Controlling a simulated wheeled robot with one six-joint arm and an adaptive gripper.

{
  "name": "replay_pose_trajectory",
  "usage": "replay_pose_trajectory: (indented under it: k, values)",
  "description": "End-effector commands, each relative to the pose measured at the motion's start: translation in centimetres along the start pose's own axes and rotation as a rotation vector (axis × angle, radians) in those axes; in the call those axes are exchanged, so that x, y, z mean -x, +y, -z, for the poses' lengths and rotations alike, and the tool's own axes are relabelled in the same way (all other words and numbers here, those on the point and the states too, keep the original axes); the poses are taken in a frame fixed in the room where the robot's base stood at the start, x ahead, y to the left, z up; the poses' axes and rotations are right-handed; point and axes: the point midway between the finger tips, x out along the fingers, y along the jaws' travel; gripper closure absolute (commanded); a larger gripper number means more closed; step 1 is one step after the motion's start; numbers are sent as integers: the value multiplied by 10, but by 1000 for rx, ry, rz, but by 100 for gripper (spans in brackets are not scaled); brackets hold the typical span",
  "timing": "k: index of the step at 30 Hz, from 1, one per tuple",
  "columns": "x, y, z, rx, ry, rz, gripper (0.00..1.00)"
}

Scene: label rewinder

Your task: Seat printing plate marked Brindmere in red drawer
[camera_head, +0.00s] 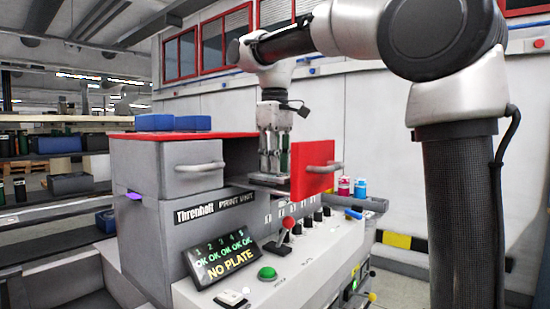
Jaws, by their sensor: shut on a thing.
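The red drawer (314,170) is pulled out of the print unit, its red front with a grey handle facing right. My gripper (273,169) points down just left of that front, at the opening behind it. It is shut on a thin dark flat piece (266,181), apparently the printing plate, held roughly level. The Brindmere mark cannot be read from here. The drawer front hides part of the space behind it, so I cannot tell whether the plate touches the drawer.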

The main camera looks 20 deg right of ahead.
Motion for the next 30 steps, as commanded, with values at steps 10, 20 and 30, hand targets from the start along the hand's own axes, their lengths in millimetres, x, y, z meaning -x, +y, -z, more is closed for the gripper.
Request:
replay_pose_trajectory:
  k: [10,20,30]
  values:
    - [0,0,0,0,0,0,100]
    - [-4,0,0,0,-1,0,100]
    - [-5,0,0,0,-1,0,54]
